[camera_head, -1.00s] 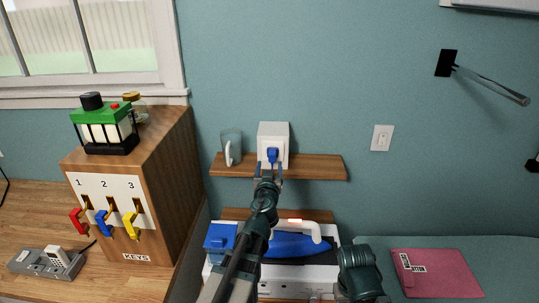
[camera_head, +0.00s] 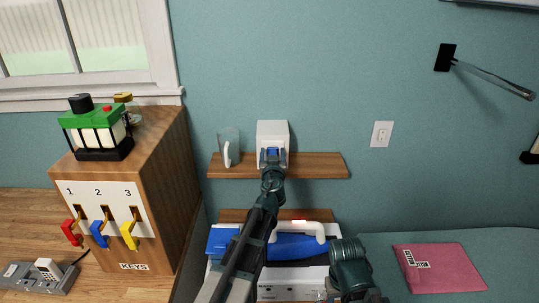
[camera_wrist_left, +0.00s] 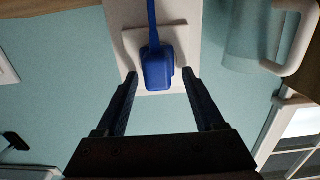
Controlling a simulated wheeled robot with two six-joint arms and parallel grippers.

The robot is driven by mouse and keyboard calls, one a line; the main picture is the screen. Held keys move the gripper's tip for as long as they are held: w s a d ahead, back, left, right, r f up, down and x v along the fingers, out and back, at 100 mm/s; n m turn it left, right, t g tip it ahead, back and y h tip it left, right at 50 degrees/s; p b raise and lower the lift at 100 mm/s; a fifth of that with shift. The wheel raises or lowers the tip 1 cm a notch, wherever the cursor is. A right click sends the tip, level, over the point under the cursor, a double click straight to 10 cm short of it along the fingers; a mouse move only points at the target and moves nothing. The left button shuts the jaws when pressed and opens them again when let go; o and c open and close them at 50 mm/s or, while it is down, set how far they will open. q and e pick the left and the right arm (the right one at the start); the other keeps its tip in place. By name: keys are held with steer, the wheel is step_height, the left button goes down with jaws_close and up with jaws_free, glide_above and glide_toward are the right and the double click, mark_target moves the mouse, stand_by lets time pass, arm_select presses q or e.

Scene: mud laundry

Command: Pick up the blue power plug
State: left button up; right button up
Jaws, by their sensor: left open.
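The blue power plug (camera_head: 272,152) sits on the front of a white box (camera_head: 272,131) on the wooden wall shelf. In the wrist view my left gripper (camera_wrist_left: 160,76) is open. Its fingertips are on either side of the plug's lower end, with gaps visible.
A glass mug (camera_head: 229,148) stands left of the box on the shelf (camera_head: 320,165). Below are a blue and white appliance (camera_head: 295,246) and a wooden key cabinet (camera_head: 160,180) at left. A pink folder (camera_head: 440,268) lies right.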

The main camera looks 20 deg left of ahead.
arm_select(q)
steer(key=shift+s+d, duration=0.1)
steer(key=shift+d, duration=0.05)
steer(key=shift+c, duration=1.1)
steer(key=c, duration=0.5)
jaws_close()
steer(key=shift+r, duration=0.1)
